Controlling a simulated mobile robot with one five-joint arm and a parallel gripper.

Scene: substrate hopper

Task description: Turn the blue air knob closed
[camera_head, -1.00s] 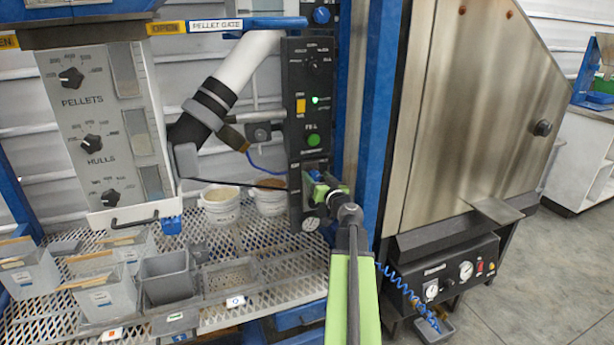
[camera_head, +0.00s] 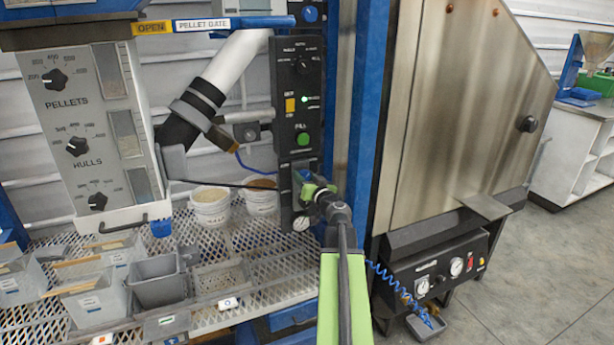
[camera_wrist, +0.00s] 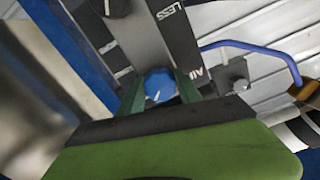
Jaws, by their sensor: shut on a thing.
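The blue air knob (camera_wrist: 159,86) shows in the wrist view, round with a white pointer mark, on the dark panel beside the lettering "AIR" and "LESS". My gripper (camera_wrist: 160,90) has its two green fingers on either side of the knob, shut on it. In the head view my gripper (camera_head: 312,188) is at the lower part of the black control panel (camera_head: 301,110), just above a small round gauge (camera_head: 301,223). There the gripper hides most of the knob.
A blue upright post (camera_head: 357,110) and a steel cabinet (camera_head: 455,120) stand right of the panel. White buckets (camera_head: 210,210) and grey bins (camera_head: 160,281) sit on the mesh shelf at left. A blue air hose (camera_wrist: 255,48) runs close to the panel.

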